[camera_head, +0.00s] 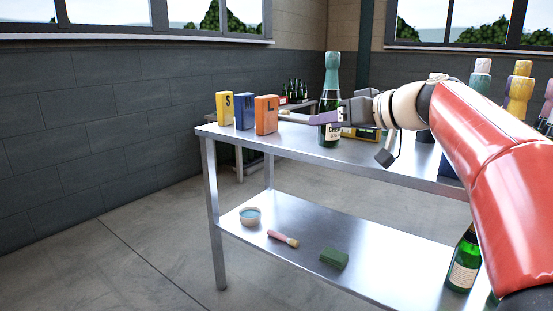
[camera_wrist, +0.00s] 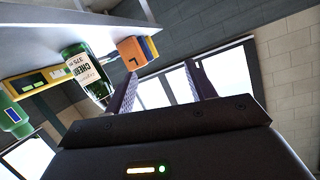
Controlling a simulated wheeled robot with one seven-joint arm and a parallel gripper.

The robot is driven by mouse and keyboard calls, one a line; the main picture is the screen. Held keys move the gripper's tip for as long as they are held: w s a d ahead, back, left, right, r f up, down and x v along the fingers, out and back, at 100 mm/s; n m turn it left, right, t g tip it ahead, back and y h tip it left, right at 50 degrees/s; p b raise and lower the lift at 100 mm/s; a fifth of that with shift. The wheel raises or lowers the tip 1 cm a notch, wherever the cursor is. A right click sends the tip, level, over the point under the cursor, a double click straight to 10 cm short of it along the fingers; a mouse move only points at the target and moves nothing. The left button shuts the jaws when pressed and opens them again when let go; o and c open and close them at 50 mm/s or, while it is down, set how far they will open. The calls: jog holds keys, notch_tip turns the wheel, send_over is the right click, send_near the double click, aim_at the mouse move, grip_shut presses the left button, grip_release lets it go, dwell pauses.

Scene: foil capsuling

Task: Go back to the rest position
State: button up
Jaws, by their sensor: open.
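My gripper (camera_head: 297,119) reaches over the steel table from the right, its purple fingers pointing left. In the wrist view my gripper (camera_wrist: 160,78) is open, with nothing between its two fingers. A green bottle (camera_head: 331,132) with a teal foil over its neck stands upright on the table beside my gripper. In the wrist view the bottle (camera_wrist: 82,72) lies outside the fingers, to their left. Whether a finger touches it I cannot tell. My red and white arm hides part of the table's right side.
Yellow, blue and orange boxes (camera_head: 266,115) marked S, M and L stand at the table's left end (camera_head: 205,130). Foil-topped items (camera_head: 519,88) stand at right. Floor at left is clear.

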jog(key=s+a+f+m+g+h+p, duration=0.2)
jog(key=s+a+f+m+g+h, duration=0.15)
jog(key=s+f, duration=0.7)
jog(key=s+d+f+m+h, duration=0.1)
jog(key=s+d+f+h, duration=0.1)
jog(key=s+f, duration=0.2)
jog(key=s+d+f+g+h+p, duration=0.1)
jog(key=s+d+f+h, duration=0.1)
jog(key=s+f, duration=0.3)
jog(key=s+d+f+m+h+p, duration=0.1)
jog(key=s+d+f+h, duration=0.1)
jog(key=s+f, duration=0.3)
jog(key=s+d, duration=0.1)
jog(key=s, duration=0.3)
jog(key=shift+s+d+f+m, duration=0.15)
jog(key=shift+s+m, duration=0.05)
jog(key=shift+m, duration=0.15)
jog(key=shift+s+d+f+h, duration=0.1)
jog(key=shift+f+h, duration=0.15)
jog(key=shift+c, duration=0.4)
